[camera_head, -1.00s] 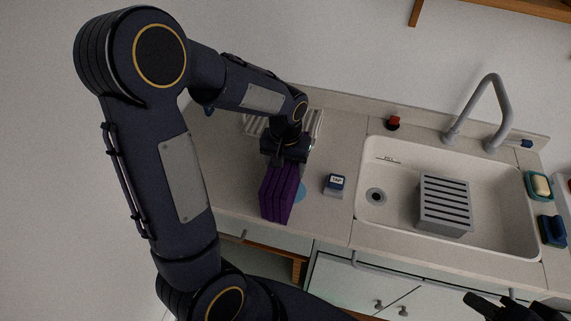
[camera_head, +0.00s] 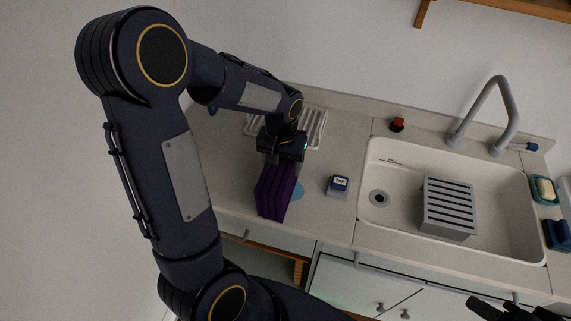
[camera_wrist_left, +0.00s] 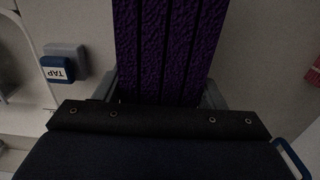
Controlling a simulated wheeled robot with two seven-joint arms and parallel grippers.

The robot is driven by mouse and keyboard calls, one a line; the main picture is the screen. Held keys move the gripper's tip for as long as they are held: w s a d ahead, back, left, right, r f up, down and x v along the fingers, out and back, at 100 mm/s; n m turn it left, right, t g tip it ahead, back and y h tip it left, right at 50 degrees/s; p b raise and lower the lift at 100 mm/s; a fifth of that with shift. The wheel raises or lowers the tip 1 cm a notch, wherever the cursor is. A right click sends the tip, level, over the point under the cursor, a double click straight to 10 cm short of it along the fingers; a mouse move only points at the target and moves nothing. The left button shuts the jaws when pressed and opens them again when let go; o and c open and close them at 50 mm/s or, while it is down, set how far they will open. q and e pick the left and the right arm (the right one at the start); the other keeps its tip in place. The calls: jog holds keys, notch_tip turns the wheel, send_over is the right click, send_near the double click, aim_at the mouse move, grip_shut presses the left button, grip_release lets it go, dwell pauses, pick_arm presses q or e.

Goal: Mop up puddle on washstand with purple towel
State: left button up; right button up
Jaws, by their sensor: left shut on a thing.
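The purple towel (camera_head: 276,191) is a folded, ribbed block held upright at the left part of the washstand counter (camera_head: 233,170). My left gripper (camera_head: 281,160) is shut on its upper end. The towel also fills the middle of the left wrist view (camera_wrist_left: 165,45), between the two fingers. The light-blue puddle (camera_head: 298,191) shows just right of the towel, partly hidden behind it. I cannot tell whether the towel touches the counter. My right gripper (camera_head: 490,308) is only partly in view at the bottom right edge, dark, with its jaws unclear.
A blue-and-white block marked TAP (camera_head: 339,185) stands right of the puddle. The white sink (camera_head: 400,229) holds a grey slotted rack (camera_head: 448,207). A ridged drying tray (camera_head: 314,128) lies behind the gripper. A soap dish (camera_head: 544,190) sits at the right.

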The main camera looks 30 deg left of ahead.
pick_arm(q)
jog(key=shift+d, duration=1)
jog(key=shift+d, duration=0.1)
jog(key=shift+d, duration=0.9)
jog(key=shift+a, duration=0.15)
jog(key=shift+a, duration=0.9)
jog(key=shift+a, duration=1)
jog(key=shift+d, duration=0.1)
